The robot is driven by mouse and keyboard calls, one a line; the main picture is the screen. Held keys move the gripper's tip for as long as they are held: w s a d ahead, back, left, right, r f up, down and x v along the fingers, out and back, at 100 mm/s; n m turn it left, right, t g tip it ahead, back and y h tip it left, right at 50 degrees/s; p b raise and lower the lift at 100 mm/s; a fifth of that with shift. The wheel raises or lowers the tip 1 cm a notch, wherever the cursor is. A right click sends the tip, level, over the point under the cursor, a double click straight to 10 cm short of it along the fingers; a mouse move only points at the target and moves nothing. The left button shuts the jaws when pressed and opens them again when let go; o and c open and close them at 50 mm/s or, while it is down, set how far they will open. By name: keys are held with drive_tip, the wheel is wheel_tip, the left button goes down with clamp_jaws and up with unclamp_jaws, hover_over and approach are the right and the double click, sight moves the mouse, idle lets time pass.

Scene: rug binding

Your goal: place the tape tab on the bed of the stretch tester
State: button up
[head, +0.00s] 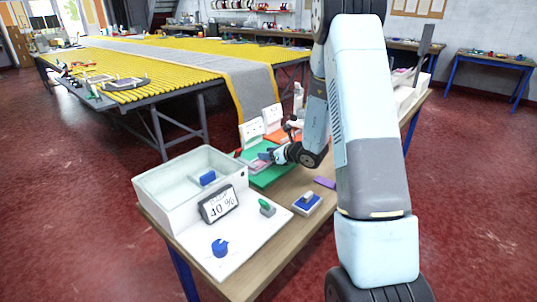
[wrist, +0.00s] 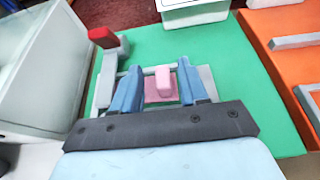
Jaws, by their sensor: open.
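The tape tab (wrist: 163,90) is a pink flat piece with a raised pink grip. It lies on the grey bed of the stretch tester (wrist: 104,88), between my fingers. The tester stands on a green mat and has a red-ended lever (wrist: 102,37) at its left. My gripper (wrist: 158,68) is open, with one blue finger on each side of the tab's grip and gaps showing. In the head view my gripper (head: 271,154) is low over the green mat (head: 272,177), and it hides much of the tester.
An orange mat (wrist: 275,60) with grey parts lies right of the green mat. A white container (wrist: 195,12) stands beyond.

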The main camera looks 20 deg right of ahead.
drive_tip(key=shift+s, duration=0.1)
drive_tip(key=r+v, duration=0.1)
drive_tip(key=v, duration=1.1)
drive_tip(key=s+a+r+n+g+y, duration=0.2)
drive_tip(key=s+a+r+n+g, duration=0.5)
drive_tip(key=s+a+r+n, duration=0.75)
drive_tip(key=s+d+r+n+h, duration=0.2)
drive_tip(key=s+n+h, duration=0.1)
drive_tip(key=s+n, duration=0.2)
drive_tip(key=s+d+r+n+t+h, duration=0.1)
drive_tip(key=s+d+r+n+h, duration=0.1)
drive_tip(key=s, duration=0.4)
drive_tip(key=s+d+r+n+h, duration=0.2)
drive_tip(key=s+d+n+h, duration=0.2)
drive_tip(key=n, duration=0.3)
drive_tip(key=shift+s+r+n+h, duration=0.3)
drive_tip(key=shift+s+n, duration=0.05)
drive_tip(key=shift+s, duration=0.4)
drive_tip(key=shift+c, duration=0.3)
